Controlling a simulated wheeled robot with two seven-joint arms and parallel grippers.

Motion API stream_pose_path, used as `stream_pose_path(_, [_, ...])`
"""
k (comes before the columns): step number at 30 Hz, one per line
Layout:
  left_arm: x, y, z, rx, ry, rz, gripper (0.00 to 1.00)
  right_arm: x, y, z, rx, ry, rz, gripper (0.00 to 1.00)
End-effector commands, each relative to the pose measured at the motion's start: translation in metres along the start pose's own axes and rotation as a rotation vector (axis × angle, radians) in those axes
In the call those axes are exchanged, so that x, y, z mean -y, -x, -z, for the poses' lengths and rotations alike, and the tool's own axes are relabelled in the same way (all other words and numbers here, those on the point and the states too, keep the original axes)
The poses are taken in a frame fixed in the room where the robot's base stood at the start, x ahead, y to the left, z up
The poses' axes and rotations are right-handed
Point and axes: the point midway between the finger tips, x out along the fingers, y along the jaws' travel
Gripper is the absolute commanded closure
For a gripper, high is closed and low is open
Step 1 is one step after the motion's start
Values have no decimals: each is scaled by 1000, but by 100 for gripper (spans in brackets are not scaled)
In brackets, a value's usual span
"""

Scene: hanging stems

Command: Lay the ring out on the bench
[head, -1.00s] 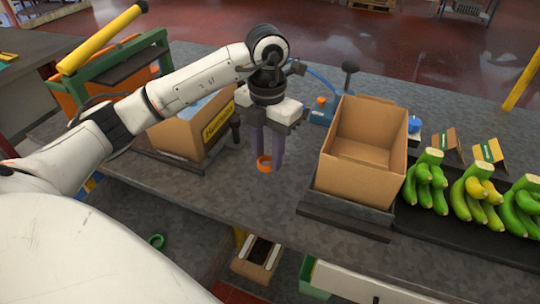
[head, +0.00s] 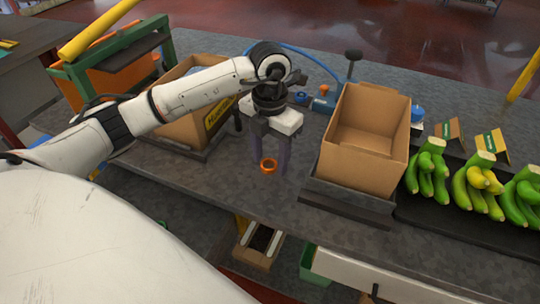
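An orange ring (head: 268,166) is at the fingertips of my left gripper (head: 268,168), over the grey bench (head: 235,188) between two cardboard boxes. The gripper points down, its two dark fingers spread apart on either side of the ring. The ring looks flat, with its hole facing up. It appears to be on or very close to the bench top; I cannot tell whether the fingers touch it. My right gripper is not in view.
An open, empty cardboard box (head: 365,150) stands on a dark platform to the right. Another box (head: 190,125) stands to the left. Green banana bunches (head: 430,172) lie on a dark tray at the far right. The bench's front edge is close below the ring.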

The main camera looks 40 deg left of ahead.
Motion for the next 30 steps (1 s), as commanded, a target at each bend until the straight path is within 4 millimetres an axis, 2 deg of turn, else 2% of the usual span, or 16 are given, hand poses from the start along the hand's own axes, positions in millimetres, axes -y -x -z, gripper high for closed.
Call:
stream_pose_path(6, [0, 1, 0, 0, 0, 0, 51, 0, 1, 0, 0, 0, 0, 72])
stream_pose_path(11, [0, 12, -1, 4, 0, 0, 51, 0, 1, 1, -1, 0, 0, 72])
stream_pose_path(24, [0, 103, -1, 5, 0, 0, 51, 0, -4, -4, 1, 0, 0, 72])
stream_pose_path(30, [0, 122, 0, 1, 0, 0, 51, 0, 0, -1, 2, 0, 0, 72])
